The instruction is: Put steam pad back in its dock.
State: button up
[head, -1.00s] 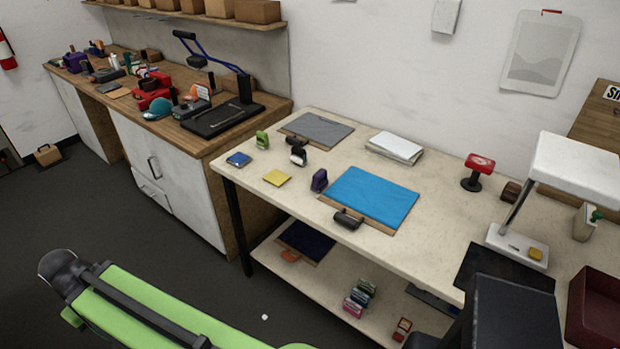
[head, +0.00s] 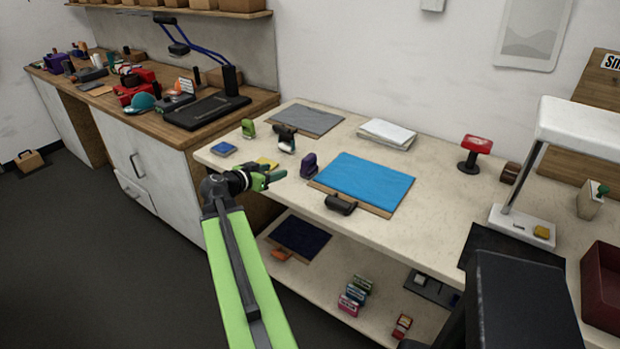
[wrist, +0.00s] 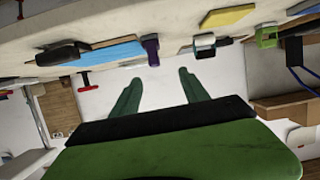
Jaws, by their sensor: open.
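I cannot tell for sure which item is the steam pad or its dock. On the pale table, a blue sheet (head: 362,184) lies on a wooden board with a black handle (head: 341,204) at its front. A purple handled block (head: 309,165), a black-and-white one (head: 286,138) and a green one (head: 248,128) stand to its left. A yellow pad (head: 264,163) and a blue pad (head: 223,149) lie nearby. My gripper (head: 270,178) is open and empty at the table's front-left edge, close to the yellow pad. In the wrist view, its fingers (wrist: 158,92) are apart with nothing between them.
A grey sheet (head: 306,120), white papers (head: 386,134), a red-topped stand (head: 473,153) and a white lamp (head: 580,125) are on the table. The lower shelf holds a navy sheet (head: 301,235) and small boxes (head: 354,292). A wooden counter (head: 180,135) stands at left.

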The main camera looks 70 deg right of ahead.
jog(key=s+d, duration=0.2)
jog(key=b, duration=0.4)
send_near(309, 156)
jog(key=shift+m+h, duration=0.3)
jog(key=d+f, duration=0.1)
jog(key=d, duration=0.1)
jog(key=d+f, duration=0.2)
jog(key=shift+s, duration=0.25)
jog(key=shift+s+b+x, duration=0.1)
jog(key=shift+b+x, duration=0.2)
jog(key=shift+x, duration=1.15)
jog(key=shift+s+b+x, duration=0.15)
jog(key=shift+b+x, duration=0.1)
jog(key=shift+x, duration=1.2)
jog(key=shift+a+r, duration=0.15)
jog(key=shift+c, duration=0.3)
grip_shut()
